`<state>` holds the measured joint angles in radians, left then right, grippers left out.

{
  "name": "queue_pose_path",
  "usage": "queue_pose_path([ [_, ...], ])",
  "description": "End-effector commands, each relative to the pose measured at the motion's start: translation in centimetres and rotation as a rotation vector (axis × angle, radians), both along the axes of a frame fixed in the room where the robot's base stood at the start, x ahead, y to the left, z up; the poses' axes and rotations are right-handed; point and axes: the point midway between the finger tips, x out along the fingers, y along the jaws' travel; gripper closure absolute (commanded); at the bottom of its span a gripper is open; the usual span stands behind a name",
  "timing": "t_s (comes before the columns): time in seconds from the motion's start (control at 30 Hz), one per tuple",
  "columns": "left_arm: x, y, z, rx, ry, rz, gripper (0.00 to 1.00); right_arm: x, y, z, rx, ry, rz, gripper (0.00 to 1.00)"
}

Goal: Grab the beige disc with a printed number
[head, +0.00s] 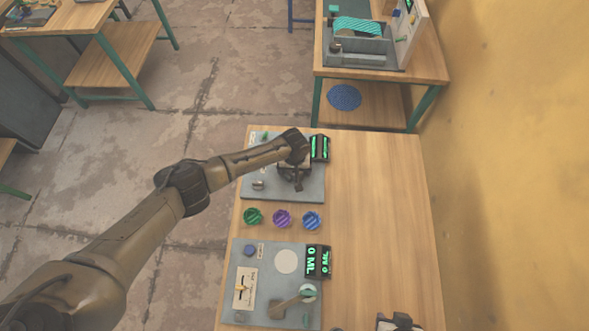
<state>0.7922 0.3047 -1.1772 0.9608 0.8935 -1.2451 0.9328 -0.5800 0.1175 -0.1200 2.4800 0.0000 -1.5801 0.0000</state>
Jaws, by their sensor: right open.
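A pale beige disc (287,261) lies flat on the near grey machine panel (240,318); no number on it can be made out at this size.
Green (253,216), purple (282,218) and blue (312,220) round pieces sit in a row between the panels. Displays (318,262) stand on the panels' right sides. The wooden table's (380,220) right part is clear. A wall (510,180) stands at right.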

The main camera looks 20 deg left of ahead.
Motion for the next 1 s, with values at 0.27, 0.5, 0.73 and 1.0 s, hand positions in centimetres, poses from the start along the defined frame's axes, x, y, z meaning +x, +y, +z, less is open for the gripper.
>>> queue_pose_path([
  [0.27, 0.0, 0.03, 0.02, 0.0, 0.0, 0.001, 0.34, 0.0, -0.02, 0.0, -0.001, 0.0, 0.001, 0.57],
  [0.5, 0.0, 0.04, 0.02, 0.001, 0.0, 0.001, 0.57, 0.0, -0.11, 0.0, -0.004, -0.001, 0.003, 0.57],
  [0.73, 0.02, 0.03, 0.05, 0.0, 0.0, 0.001, 0.68, 0.0, -0.14, 0.0, -0.005, 0.0, 0.004, 0.57],
  [1.0, 0.04, 0.07, 0.74, 0.0, 0.0, 0.001, 0.68, 0.01, -0.14, 0.16, -0.005, 0.0, 0.003, 0.57],
])
